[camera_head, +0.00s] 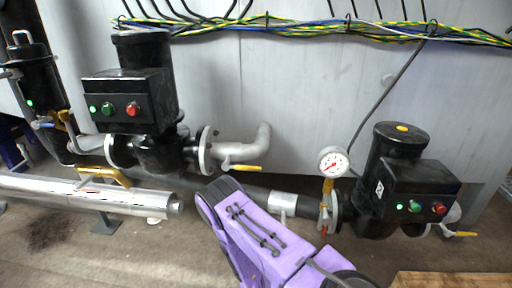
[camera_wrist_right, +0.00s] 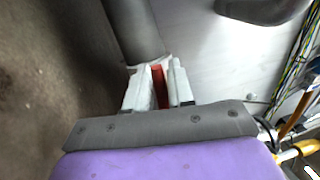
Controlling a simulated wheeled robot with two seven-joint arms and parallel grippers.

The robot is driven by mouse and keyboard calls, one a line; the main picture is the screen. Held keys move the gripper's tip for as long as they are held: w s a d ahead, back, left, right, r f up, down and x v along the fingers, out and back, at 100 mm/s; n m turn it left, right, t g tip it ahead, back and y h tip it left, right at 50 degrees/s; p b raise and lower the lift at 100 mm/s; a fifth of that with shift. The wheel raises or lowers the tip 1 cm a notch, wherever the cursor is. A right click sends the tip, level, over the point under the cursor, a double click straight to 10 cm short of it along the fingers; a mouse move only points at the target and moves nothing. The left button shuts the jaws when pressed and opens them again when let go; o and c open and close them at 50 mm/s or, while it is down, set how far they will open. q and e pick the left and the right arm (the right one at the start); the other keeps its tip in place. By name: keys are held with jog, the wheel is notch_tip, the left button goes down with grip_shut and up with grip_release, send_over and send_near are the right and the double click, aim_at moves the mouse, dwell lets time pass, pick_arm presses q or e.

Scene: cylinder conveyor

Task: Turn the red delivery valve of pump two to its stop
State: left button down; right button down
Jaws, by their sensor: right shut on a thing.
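In the right wrist view, a narrow red piece, taken to be the red valve's handle (camera_wrist_right: 160,87), sits between the pale fingers of my right gripper (camera_wrist_right: 160,86). The fingers are shut on it. A grey pipe (camera_wrist_right: 133,30) runs up to the far side of the fingers. The valve body and the handle's angle to the pipe cannot be told. In the head view, my purple right forearm covers the gripper and the held handle. A small red part (camera_head: 323,230) shows below the gauge at the right pump (camera_head: 384,190). My left gripper is not in view.
A second black pump (camera_head: 140,100) stands left of centre, with a grey elbow pipe (camera_head: 255,146) and a yellow lever (camera_head: 240,168). A pressure gauge (camera_head: 333,162) stands by the right pump. A silver pipe (camera_head: 120,197) crosses the lower left. Cables (camera_head: 290,24) run along the wall.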

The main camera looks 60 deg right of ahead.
jog(key=shift+s+f, duration=0.15)
jog(key=shift+s, duration=0.1)
jog(key=c, duration=1.1)
grip_release()
jog(key=shift+d, duration=0.1)
jog(key=shift+c, duration=0.2)
jog(key=shift+w, duration=0.1)
jog(key=shift+a, duration=0.2)
jog(key=p+v, duration=0.2)
jog(key=v, duration=0.8)
jog(key=shift+a+f, duration=0.1)
